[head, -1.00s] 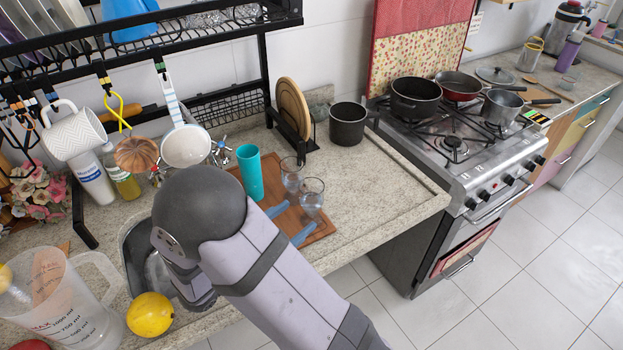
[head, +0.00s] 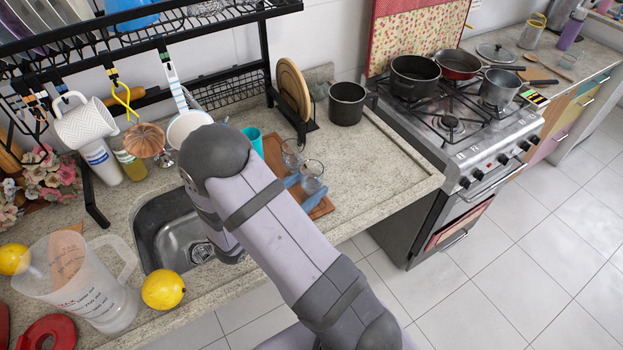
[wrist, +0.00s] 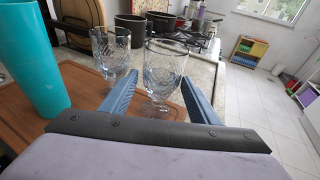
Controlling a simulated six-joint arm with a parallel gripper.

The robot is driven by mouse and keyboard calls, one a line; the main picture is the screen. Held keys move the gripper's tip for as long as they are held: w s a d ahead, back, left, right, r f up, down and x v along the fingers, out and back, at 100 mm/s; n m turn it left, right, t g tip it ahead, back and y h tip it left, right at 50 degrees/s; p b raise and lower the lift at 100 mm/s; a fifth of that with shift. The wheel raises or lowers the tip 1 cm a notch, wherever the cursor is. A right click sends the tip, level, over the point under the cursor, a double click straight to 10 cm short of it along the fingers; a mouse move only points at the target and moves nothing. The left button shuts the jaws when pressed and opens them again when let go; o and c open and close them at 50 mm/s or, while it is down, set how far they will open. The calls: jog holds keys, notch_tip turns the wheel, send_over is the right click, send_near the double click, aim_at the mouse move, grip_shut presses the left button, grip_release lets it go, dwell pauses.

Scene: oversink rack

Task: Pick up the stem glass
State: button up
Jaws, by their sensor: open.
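The clear stem glass (wrist: 165,72) stands upright on the wooden board in the wrist view, between and slightly beyond the fingertips. It shows in the head view (head: 312,172) near the board's right end. My gripper (wrist: 159,80) is open, its blue fingers on either side of the glass's lower part; I cannot tell whether either touches it. In the head view the gripper (head: 304,189) is partly hidden by my arm. A second clear glass (wrist: 110,52) stands to the left, outside the fingers; it also shows in the head view (head: 292,150).
A teal cup (wrist: 28,62) stands close on the left, on the wooden board (wrist: 75,92). A dark pot (head: 347,103) and a plate rack (head: 293,90) stand behind. The stove (head: 450,125) is to the right. The counter between board and stove is clear.

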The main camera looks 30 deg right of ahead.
jog(key=shift+w+d+f, duration=0.1)
jog(key=shift+w+d, duration=0.05)
jog(key=shift+d, duration=0.25)
jog(key=shift+w+d+p, duration=0.1)
jog(key=shift+d+p, duration=0.2)
jog(key=shift+p, duration=0.1)
jog(key=x, duration=0.1)
jog(key=p+x, duration=0.2)
jog(key=shift+w+d+r, duration=0.15)
jog(key=shift+d+r, duration=0.1)
jog(key=shift+d, duration=0.2)
jog(key=shift+w+d+f, duration=0.15)
jog(key=shift+d+f, duration=0.05)
jog(key=shift+d, duration=0.1)
jog(key=c, duration=0.9)
jog(key=shift+r, duration=0.2)
jog(key=shift+r+b, duration=0.9)
jog(key=shift+r, duration=3.95)
